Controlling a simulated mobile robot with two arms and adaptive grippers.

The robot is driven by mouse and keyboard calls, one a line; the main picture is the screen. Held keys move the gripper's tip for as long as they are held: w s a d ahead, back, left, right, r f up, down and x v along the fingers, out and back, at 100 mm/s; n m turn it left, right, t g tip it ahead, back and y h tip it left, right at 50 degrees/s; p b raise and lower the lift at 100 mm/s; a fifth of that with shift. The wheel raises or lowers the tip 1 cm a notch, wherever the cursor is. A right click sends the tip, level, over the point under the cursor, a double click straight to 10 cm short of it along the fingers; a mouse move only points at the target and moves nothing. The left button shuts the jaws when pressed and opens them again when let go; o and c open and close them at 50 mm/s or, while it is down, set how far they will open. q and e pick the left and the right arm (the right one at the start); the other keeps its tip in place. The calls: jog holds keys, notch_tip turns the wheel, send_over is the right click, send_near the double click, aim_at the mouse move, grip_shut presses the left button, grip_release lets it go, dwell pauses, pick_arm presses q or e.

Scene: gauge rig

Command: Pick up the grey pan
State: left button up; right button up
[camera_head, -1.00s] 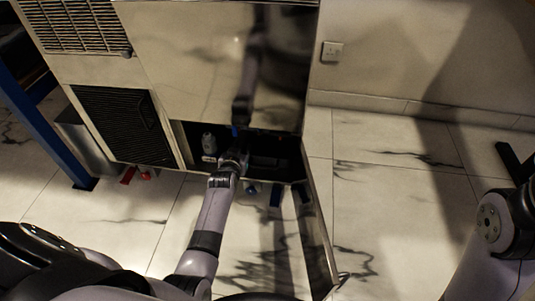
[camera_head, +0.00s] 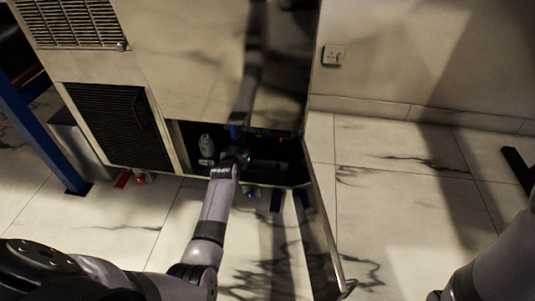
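My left arm reaches into the dark open compartment at the bottom of the cabinet. The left gripper (camera_head: 240,152) is just inside the opening, small and dark, and I cannot tell whether its fingers are open or shut. A dim greyish shape (camera_head: 266,165) lies in the shadow to the right of the gripper; it may be the grey pan, but I cannot be sure. A pale bottle (camera_head: 206,146) stands inside at the left. My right gripper is out of view; only part of the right arm shows at the lower right.
The cabinet (camera_head: 190,80) has a glossy front above the opening. An open door (camera_head: 318,235) stands out on the right of the opening. A dark vent panel (camera_head: 118,125) and a blue post (camera_head: 40,140) are at the left. The marble floor at right is mostly clear.

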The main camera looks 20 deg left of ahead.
pick_arm(q)
grip_shut()
dwell(0.4)
jog(key=shift+r, duration=0.2)
